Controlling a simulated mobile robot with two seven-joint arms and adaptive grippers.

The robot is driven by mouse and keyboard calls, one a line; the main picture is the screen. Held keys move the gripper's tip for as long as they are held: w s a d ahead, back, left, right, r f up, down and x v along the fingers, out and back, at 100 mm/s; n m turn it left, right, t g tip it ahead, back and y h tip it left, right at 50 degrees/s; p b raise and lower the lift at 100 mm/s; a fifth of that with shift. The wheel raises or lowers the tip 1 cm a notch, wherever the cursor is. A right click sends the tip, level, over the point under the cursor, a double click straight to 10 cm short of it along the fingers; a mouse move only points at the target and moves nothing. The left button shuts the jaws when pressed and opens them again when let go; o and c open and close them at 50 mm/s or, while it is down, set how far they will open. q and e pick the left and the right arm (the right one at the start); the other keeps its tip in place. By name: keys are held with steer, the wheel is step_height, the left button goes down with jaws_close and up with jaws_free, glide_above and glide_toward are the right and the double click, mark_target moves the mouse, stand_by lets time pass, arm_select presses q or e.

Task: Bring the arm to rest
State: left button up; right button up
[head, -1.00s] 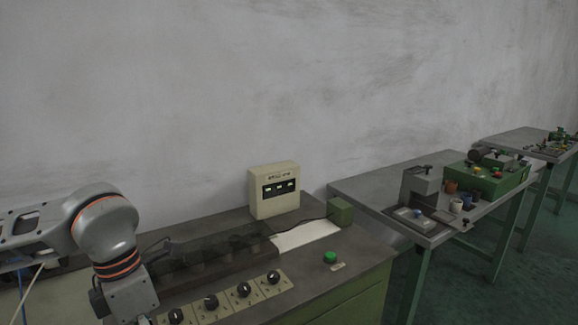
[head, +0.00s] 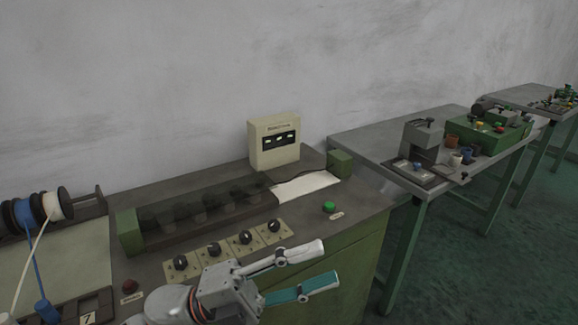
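My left gripper (head: 312,267) is low in the middle of the head view, at the front edge of the green machine bench (head: 345,240). Its two fingers, one pale and one teal, point right and stand apart with nothing between them. It appears in front of the row of black knobs (head: 245,238), and no contact with the bench shows. My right gripper is not in view.
The bench carries a cream display box (head: 274,143), a green button (head: 328,207) and a red button (head: 130,285). Wire spools (head: 38,210) stand at the left. Another table (head: 375,147) with small machines is at the right. Green floor is open at lower right.

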arm_select(q)
steer(key=w+a+f+n+t+y, duration=0.4)
steer(key=a+f+n+t+y, duration=0.25)
steer(key=f+n, duration=0.35)
steer(key=w+a+f+n+t+y, duration=0.55)
steer(key=f+n+t, duration=0.3)
steer(key=n, duration=0.35)
steer(key=s+a+f+n+g+y, duration=0.2)
steer(key=s+a+f, duration=0.2)
steer(key=f, duration=0.4)
steer(key=s+a+f+n+g+y, duration=0.2)
steer(key=s+f, duration=0.3)
steer(key=f, duration=0.3)
steer(key=s+a+f+n+g+y, duration=0.2)
steer(key=s+a+f, duration=0.3)
steer(key=f, duration=0.3)
steer(key=shift+s+a+n+y, duration=0.35)
steer(key=shift+n+y, duration=0.35)
steer(key=shift+y, duration=0.1)
